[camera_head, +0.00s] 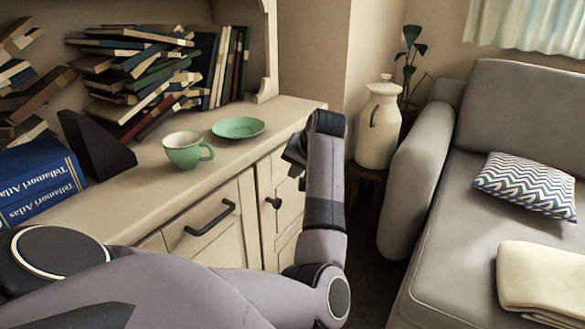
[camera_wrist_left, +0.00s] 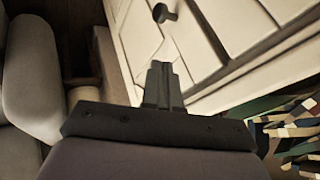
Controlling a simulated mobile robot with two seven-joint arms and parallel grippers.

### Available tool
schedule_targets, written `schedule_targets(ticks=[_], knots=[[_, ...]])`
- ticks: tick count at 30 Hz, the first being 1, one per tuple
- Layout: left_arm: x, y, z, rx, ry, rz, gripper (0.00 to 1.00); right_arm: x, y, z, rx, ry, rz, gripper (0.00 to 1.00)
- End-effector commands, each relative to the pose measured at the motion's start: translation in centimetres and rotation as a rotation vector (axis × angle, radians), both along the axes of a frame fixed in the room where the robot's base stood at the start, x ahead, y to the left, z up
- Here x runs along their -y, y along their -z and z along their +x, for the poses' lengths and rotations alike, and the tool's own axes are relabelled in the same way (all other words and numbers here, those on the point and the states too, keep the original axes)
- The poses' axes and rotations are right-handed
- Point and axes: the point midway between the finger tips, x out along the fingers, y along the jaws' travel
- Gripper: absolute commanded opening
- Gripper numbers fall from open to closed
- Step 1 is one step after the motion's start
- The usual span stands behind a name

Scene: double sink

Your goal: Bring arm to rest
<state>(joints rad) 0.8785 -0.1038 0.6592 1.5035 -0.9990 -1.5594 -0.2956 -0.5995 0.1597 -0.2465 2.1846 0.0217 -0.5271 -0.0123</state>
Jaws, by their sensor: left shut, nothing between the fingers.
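My left arm comes in from the left, bends at the elbow low in the head view and rises in front of the sideboard. My left gripper (camera_head: 294,158) is at the top of that forearm, beside the sideboard's right end. In the left wrist view, the gripper (camera_wrist_left: 161,80) has its two fingers shut together with nothing between them. It points at the sideboard front, near a dark round knob, and seems apart from it. My right gripper is not in view.
A green cup (camera_head: 187,149) and green saucer (camera_head: 238,128) stand on the sideboard (camera_head: 120,208), with books behind. A cream jug (camera_head: 379,125) and a grey sofa (camera_head: 470,140) with cushion stand right of my arm.

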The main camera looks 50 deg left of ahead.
Motion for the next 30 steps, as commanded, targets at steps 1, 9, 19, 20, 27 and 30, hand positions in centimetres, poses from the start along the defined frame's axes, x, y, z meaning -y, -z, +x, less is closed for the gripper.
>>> schedule_targets(ticks=[1, 9, 19, 20, 27, 30], knots=[[0.7, -1.3, -0.3, 0.001, 0.0, -0.001, 0.0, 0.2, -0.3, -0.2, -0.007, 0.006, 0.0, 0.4], [3.3, -4.7, -1.3, -0.001, 0.0, -0.002, 0.0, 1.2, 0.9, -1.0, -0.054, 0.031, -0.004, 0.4], [3.8, -5.4, -1.5, -0.002, -0.002, -0.001, 0.0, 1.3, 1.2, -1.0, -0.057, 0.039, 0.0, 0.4], [3.8, -5.4, -1.5, -0.002, -0.001, 0.0, 0.0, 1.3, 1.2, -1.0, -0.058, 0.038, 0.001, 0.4], [3.3, -3.6, -1.3, 0.018, 0.049, 0.077, 0.0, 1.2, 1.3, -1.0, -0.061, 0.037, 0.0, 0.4], [3.2, -1.9, -0.9, 0.049, 0.119, 0.154, 0.0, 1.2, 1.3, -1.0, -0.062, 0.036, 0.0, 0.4]])
